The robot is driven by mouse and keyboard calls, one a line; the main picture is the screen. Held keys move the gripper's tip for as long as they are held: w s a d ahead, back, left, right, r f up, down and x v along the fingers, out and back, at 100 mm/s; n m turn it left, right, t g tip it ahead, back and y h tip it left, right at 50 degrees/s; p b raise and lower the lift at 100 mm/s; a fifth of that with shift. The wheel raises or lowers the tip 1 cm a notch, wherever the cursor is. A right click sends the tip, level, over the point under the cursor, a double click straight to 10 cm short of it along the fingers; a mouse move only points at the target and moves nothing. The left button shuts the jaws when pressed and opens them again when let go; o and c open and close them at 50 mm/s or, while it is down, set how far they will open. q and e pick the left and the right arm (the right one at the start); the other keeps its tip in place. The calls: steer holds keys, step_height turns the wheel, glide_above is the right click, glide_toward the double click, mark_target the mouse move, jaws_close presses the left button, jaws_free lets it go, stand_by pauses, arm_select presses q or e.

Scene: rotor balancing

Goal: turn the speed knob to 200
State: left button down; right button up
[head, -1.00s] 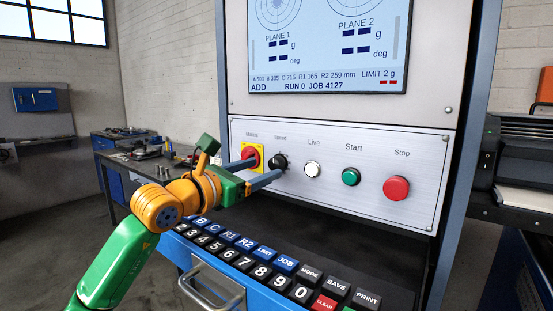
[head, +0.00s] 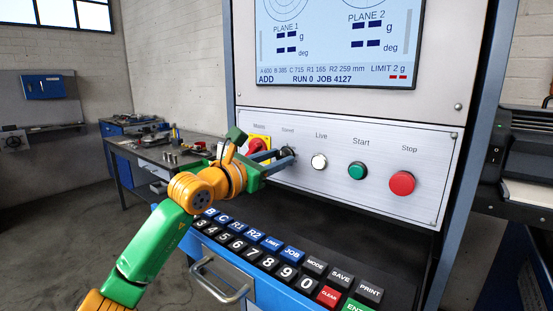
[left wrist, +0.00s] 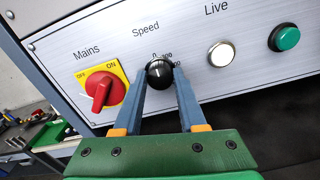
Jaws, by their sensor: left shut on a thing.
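The black speed knob (left wrist: 160,75) sits on the panel under the label "Speed", and its small dark shape also shows in the head view (head: 288,152). My left gripper (left wrist: 162,82) has one finger on each side of the knob and is shut on it. A short white mark shows on the knob's face. Part of the scale, with 0 and 100, shows above and right of the knob; the 200 mark is not clearly readable. The fingers hide part of the knob in the head view. My right gripper is not in view.
The red mains switch (left wrist: 99,92) on its yellow plate is close to the left finger. The white live lamp (left wrist: 221,53), green start button (head: 357,171) and red stop button (head: 402,183) are to the right. A keypad (head: 262,258) juts out below.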

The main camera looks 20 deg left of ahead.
arm_select(q)
steer(key=m, duration=0.3)
steer(key=shift+m, duration=0.4)
steer(key=shift+r+m+b, duration=0.1)
steer(key=shift+m+b, duration=0.2)
steer(key=shift+m, duration=1.6)
steer(key=c, duration=0.6)
jaws_free()
steer(key=shift+o, duration=0.7)
steer(key=shift+w+d, duration=0.1)
steer(key=shift+f, duration=0.2)
